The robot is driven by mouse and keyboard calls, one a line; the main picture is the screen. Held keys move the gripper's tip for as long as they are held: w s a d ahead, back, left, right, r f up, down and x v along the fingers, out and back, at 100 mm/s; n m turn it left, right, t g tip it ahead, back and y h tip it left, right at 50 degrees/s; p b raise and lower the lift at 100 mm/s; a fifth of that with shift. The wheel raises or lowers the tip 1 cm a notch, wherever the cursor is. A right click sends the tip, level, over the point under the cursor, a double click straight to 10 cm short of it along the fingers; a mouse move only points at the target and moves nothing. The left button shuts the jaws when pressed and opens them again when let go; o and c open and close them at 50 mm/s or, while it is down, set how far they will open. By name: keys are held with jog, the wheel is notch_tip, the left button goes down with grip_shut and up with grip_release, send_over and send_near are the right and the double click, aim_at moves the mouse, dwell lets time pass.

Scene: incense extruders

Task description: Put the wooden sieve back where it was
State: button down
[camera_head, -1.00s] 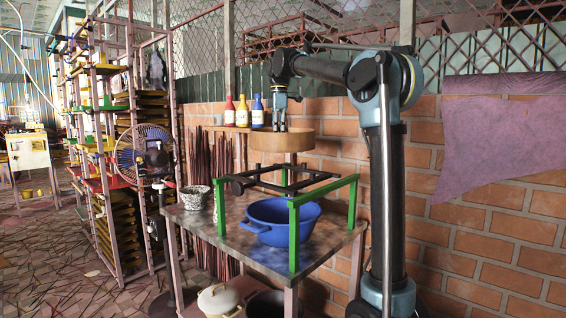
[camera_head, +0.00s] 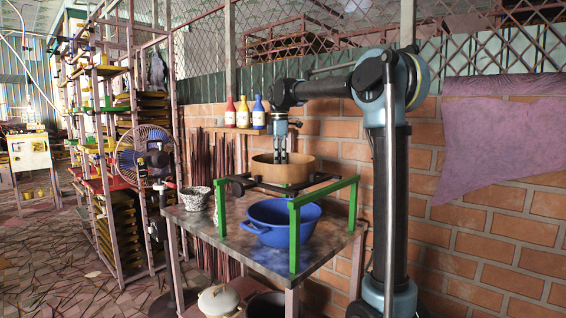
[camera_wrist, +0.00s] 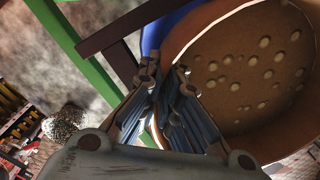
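The round wooden sieve (camera_head: 283,174), with a light brown wall and a holed bottom, is just above or on the dark sliding frame (camera_head: 258,186) over the blue basin (camera_head: 268,231); I cannot tell if it touches. It looks about level. The rim part between the fingertips is mostly hidden.
Green posts (camera_head: 294,240) with bars stand on the table (camera_head: 210,226) around the basin. A speckled pot (camera_head: 195,199) sits at the table's left. Several bottles (camera_head: 243,113) stand on a ledge by the brick wall (camera_head: 480,215). A fan (camera_head: 145,155) stands left.

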jog(key=c, duration=1.8)
grip_release()
jog(key=shift+f, duration=0.2)
notch_tip(320, 180, up, 18)
jog(key=shift+f, duration=0.25)
jog(key=shift+w, duration=0.1)
jog(key=shift+d, duration=0.1)
